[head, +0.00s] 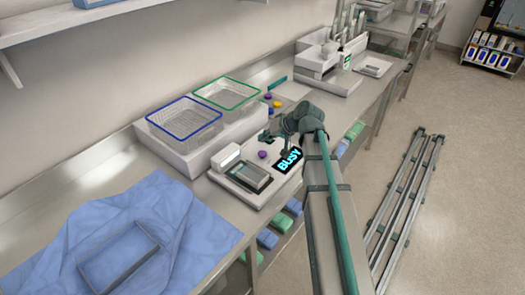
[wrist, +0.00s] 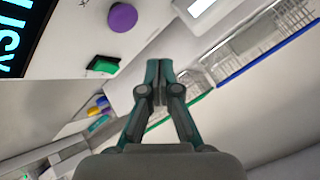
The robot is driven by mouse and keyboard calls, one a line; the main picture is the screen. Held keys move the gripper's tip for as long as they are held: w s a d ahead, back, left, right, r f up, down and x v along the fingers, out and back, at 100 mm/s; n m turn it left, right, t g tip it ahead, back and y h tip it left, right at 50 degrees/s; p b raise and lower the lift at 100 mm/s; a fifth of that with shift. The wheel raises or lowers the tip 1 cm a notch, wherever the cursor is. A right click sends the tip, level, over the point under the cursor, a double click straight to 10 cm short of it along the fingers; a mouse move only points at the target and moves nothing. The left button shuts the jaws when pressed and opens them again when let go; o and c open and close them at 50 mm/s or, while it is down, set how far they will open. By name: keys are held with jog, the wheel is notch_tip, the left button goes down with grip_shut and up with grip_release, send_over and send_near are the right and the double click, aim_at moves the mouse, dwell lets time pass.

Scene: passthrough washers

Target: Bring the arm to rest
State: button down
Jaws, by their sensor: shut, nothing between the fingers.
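My gripper (wrist: 157,68) is shut and empty in the wrist view, its dark teal fingertips together above a white surface. In the head view my gripper (head: 268,137) hangs over the white machine (head: 235,182) on the bench, at the end of my folded arm. The machine's dark screen (head: 288,162) reads "BUSY". A purple knob (head: 262,154) sits beside it; the purple knob (wrist: 122,17) and a green switch (wrist: 103,65) show near the fingers in the wrist view. I cannot tell the exact gap between fingertips and machine.
A blue-rimmed basket (head: 184,124) and a green-rimmed basket (head: 227,93) stand behind the machine. A blue cloth with a tray-shaped frame (head: 118,258) lies at front left. Another white device (head: 330,65) stands farther along the bench. Floor rails (head: 405,205) run at right.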

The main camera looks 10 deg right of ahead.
jog(key=shift+r, duration=0.6)
jog(key=shift+d, duration=0.1)
